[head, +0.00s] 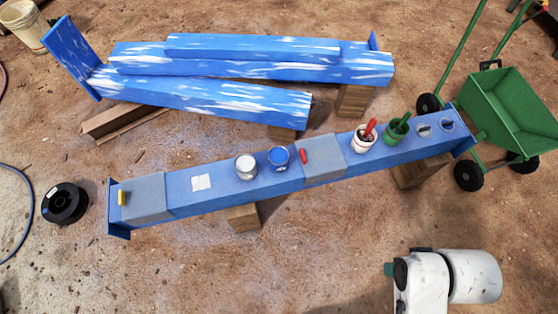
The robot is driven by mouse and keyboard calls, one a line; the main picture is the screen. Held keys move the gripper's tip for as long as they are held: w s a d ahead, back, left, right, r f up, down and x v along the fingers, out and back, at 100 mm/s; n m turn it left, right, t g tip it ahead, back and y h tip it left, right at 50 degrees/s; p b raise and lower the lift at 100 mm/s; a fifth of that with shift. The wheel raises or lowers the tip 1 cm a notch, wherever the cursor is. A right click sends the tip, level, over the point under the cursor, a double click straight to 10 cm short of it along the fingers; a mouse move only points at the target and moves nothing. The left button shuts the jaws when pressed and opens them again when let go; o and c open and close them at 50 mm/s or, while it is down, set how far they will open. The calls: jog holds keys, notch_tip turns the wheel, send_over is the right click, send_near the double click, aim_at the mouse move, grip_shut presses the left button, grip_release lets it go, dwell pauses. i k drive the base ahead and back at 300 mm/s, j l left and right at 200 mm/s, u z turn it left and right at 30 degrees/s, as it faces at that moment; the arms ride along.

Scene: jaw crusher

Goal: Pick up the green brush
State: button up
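The green brush (403,121) stands tilted in a small green pot (392,137) on the right part of the long blue beam (218,184). Only its upper part shows; the lower end is hidden inside the pot. White links of my arm show at the lower right, well in front of the beam and apart from the brush. My gripper's fingers are not in view.
A white pot with a red brush (366,131) stands just left of the green pot. Two paint tins, one white (246,167) and one blue (278,158), stand mid-beam. A green wheelbarrow (512,112) is close on the right. Bare dirt lies in front.

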aim_at(406, 117)
jog(key=i+z, duration=0.2)
jog(key=i, duration=0.3)
jog(key=i+z, duration=0.25)
jog(key=i, duration=0.2)
jog(key=i+j+z, duration=0.2)
jog(key=i, duration=0.3)
